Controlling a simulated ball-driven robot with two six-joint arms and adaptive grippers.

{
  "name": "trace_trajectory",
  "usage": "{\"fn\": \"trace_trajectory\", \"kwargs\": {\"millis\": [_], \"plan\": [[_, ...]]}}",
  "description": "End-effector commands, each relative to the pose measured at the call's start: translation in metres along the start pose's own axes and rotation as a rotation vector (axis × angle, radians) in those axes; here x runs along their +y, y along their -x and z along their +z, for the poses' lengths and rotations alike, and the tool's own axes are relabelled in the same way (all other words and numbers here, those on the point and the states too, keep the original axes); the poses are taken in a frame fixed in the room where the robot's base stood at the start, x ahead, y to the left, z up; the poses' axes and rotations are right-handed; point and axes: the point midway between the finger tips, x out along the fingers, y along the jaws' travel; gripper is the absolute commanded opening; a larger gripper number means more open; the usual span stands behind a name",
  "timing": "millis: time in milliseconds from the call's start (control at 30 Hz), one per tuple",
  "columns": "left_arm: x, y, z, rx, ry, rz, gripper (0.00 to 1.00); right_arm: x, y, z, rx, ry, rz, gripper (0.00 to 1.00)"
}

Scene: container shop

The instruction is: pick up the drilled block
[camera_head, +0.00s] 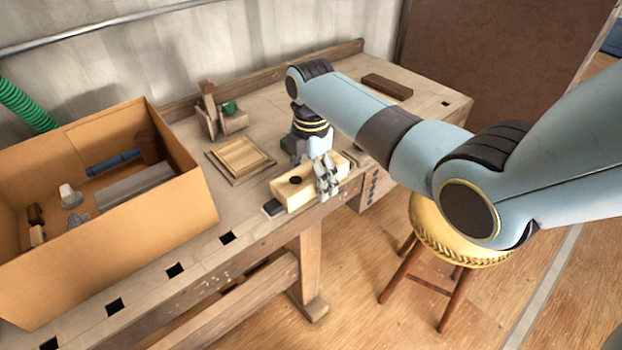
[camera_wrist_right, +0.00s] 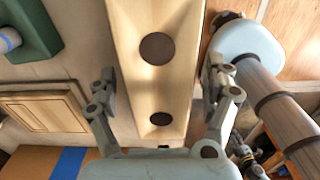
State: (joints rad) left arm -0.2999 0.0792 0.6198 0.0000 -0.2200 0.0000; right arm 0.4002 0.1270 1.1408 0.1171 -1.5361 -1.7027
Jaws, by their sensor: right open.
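The drilled block (camera_head: 293,194) is a long pale wooden block with a dark round hole in its top. It lies near the front edge of the workbench in the head view. My right gripper (camera_head: 326,178) is above and around its right part and hides some of it. In the right wrist view the block (camera_wrist_right: 152,88) runs between the two fingers of my open right gripper (camera_wrist_right: 158,78), with two dark holes showing. A finger is on each side, with no clear grip on it; whether either touches it is hard to tell.
A large open cardboard box (camera_head: 140,235) with several items stands on the left of the workbench (camera_head: 240,215). A dark brown block (camera_head: 387,86) lies at the back right. A stool (camera_head: 440,240) stands in front.

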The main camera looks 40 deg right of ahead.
Motion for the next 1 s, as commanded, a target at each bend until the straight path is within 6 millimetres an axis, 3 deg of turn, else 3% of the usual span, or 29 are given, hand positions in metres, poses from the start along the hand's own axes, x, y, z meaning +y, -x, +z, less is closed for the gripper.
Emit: {"fn": "trace_trajectory", "kwargs": {"millis": [100,667,1000], "plan": [[-0.0002,0.0002,-0.0001,0.000,0.000,0.000,0.40,0.0002,0.0007,-0.0002,0.000,0.000,0.001,0.83],[-0.0007,0.0002,-0.0002,0.000,0.000,-0.001,0.40,0.0001,0.0008,-0.0002,0.000,0.000,0.000,0.11],[-0.0008,0.0012,-0.0005,0.000,0.000,-0.001,0.40,0.0010,0.0067,0.0000,0.000,0.000,0.003,0.11]]}}
